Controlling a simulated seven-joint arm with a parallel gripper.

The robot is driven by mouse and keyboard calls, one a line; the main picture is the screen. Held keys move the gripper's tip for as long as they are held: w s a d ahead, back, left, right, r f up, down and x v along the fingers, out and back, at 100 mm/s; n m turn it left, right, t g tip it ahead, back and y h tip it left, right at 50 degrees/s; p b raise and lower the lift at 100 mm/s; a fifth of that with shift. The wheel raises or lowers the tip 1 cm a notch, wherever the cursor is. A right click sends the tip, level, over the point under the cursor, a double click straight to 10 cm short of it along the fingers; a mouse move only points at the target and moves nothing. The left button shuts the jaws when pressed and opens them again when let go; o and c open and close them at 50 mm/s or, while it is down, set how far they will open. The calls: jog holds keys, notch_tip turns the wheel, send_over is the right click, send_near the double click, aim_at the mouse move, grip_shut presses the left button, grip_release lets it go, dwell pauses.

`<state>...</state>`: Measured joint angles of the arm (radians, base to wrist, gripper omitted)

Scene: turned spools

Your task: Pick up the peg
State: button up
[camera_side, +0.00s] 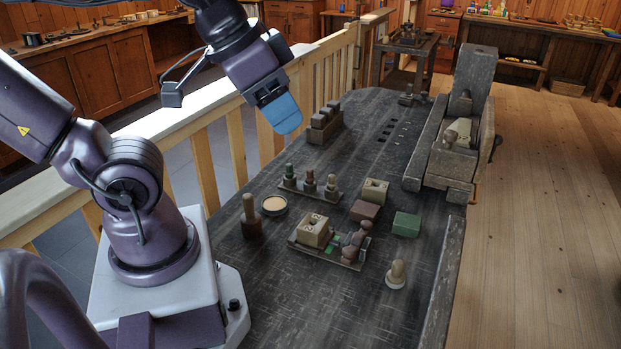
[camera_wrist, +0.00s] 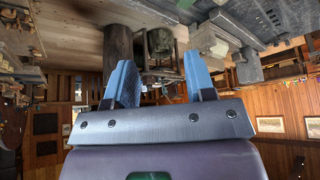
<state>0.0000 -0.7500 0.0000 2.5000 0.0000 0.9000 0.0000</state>
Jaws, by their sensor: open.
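Several peg-like turned pieces stand on the dark table, and I cannot tell which one is the peg. A pale one on a white base (camera_side: 397,273) stands upright at the front right. A larger brown one (camera_side: 251,218) stands upright at the left. Several small ones stand in a row on a thin board (camera_side: 299,189). My gripper (camera_side: 284,116) hangs in the air above the table's left edge, higher than these pieces and apart from them. In the wrist view my gripper (camera_wrist: 160,72) shows two blue fingers spread apart with nothing held between them.
A tan block (camera_side: 313,230) and rounded brown pieces sit on a board at mid table. A green block (camera_side: 406,224), a reddish block (camera_side: 364,211) and a round dish (camera_side: 274,205) are nearby. A large grey wooden fixture (camera_side: 469,120) stands at the right. A wooden railing (camera_side: 208,160) runs along the left.

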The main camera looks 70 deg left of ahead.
jog(key=n+g+y, duration=0.2)
jog(key=n+g, duration=0.4)
jog(key=n, duration=1.2)
send_near(310, 170)
jog(key=f, duration=0.4)
jog(key=shift+s+a, duration=0.2)
jog(key=shift+w+a+f, duration=0.1)
jog(key=shift+a+f, duration=0.15)
jog(key=shift+f, duration=0.75)
jog(key=shift+s+a+f, duration=0.1)
jog(key=shift+a+f, duration=0.15)
jog(key=shift+f, duration=0.8)
jog(key=shift+w+a+f, duration=0.1)
jog(key=shift+a+f, duration=0.1)
jog(key=shift+f, duration=0.8)
